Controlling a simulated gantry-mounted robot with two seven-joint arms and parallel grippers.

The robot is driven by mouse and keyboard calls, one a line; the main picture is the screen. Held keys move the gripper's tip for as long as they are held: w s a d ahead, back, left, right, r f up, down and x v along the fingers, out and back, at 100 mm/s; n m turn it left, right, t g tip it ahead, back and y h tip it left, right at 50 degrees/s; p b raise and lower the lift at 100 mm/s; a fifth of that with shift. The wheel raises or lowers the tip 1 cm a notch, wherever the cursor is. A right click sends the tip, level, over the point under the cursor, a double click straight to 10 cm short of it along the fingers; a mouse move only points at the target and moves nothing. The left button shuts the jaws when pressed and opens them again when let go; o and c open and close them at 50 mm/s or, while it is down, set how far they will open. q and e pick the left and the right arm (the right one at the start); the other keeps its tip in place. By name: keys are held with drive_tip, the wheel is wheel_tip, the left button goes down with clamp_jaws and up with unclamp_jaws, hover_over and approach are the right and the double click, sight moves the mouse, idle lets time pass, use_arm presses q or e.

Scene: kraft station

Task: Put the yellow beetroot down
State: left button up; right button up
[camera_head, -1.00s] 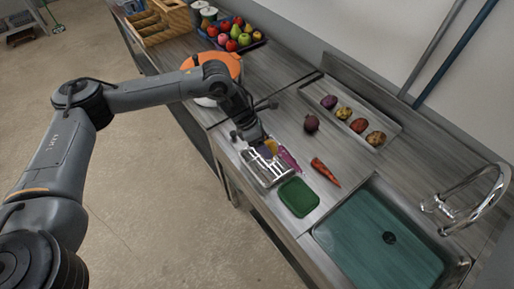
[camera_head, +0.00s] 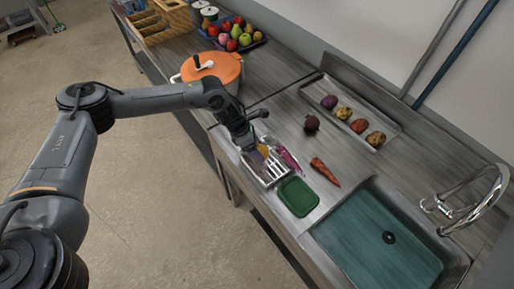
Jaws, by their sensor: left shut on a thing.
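My left gripper (camera_head: 252,150) is over the near counter edge and is shut on the yellow beetroot (camera_head: 263,151), which shows as a small yellow patch at its fingertips. Most of the beetroot is hidden by the gripper. It is right above or at the back end of a slotted metal tray or grater (camera_head: 275,171); I cannot tell whether it touches it. A pink-purple item (camera_head: 288,160) lies just right of the gripper. My right gripper is not in view.
A dark beetroot (camera_head: 311,124), a carrot (camera_head: 325,172) and a green container (camera_head: 298,197) are nearby. A metal tray (camera_head: 384,146) holds several vegetables. The sink (camera_head: 375,245) is front right. An orange-lidded pot (camera_head: 213,68) stands behind the arm.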

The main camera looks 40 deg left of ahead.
use_arm(q)
drive_tip(key=shift+f, duration=0.2)
drive_tip(key=o, duration=1.1)
drive_tip(key=shift+r, duration=0.15)
